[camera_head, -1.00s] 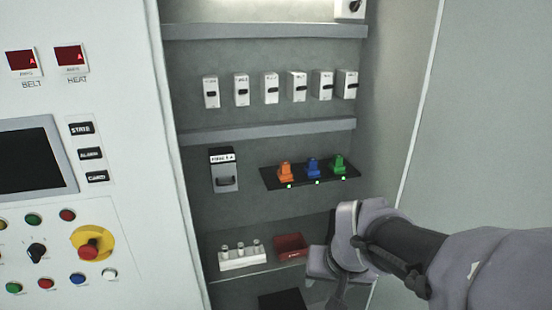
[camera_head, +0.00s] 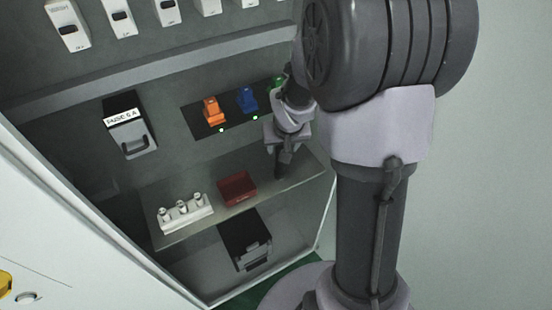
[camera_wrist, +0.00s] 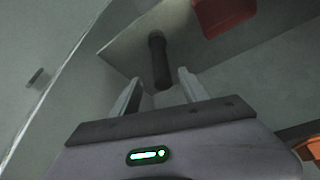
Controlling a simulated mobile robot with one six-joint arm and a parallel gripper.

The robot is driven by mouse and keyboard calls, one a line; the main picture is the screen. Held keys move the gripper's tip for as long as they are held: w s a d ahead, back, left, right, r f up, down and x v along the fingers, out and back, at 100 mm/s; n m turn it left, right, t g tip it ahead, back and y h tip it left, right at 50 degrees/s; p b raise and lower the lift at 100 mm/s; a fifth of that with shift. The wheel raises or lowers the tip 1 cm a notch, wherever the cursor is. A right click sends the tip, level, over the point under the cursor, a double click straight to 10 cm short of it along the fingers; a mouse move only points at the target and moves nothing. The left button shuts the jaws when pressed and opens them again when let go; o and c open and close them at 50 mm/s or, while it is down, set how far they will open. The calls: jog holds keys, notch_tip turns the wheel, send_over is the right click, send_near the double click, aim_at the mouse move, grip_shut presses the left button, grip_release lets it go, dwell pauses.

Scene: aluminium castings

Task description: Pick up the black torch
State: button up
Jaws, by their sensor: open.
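The black torch (camera_wrist: 159,60) shows in the wrist view as a dark cylinder on the light shelf, its near end between or just beyond my fingertips. My gripper (camera_wrist: 159,80) is open, with one pale finger on each side of the torch and a visible gap to each. I cannot tell how deep the torch sits between the fingers. In the head view my gripper (camera_head: 280,148) is over the right part of the lower shelf. A dark upright shape (camera_head: 279,166) below it looks like the torch, partly hidden by the gripper.
A red tray (camera_head: 237,188) and a white rack (camera_head: 185,214) with small cylinders stand left on the same shelf (camera_head: 212,212). A black box (camera_head: 246,243) is below. Behind are an orange block (camera_head: 211,111) and a blue block (camera_head: 247,99). The cabinet's right wall is close.

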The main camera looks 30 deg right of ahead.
jog(key=b+x, duration=0.1)
jog(key=x, duration=0.4)
jog(key=shift+a, duration=0.15)
jog(key=shift+s, duration=0.2)
jog(key=shift+c, duration=0.6)
grip_shut()
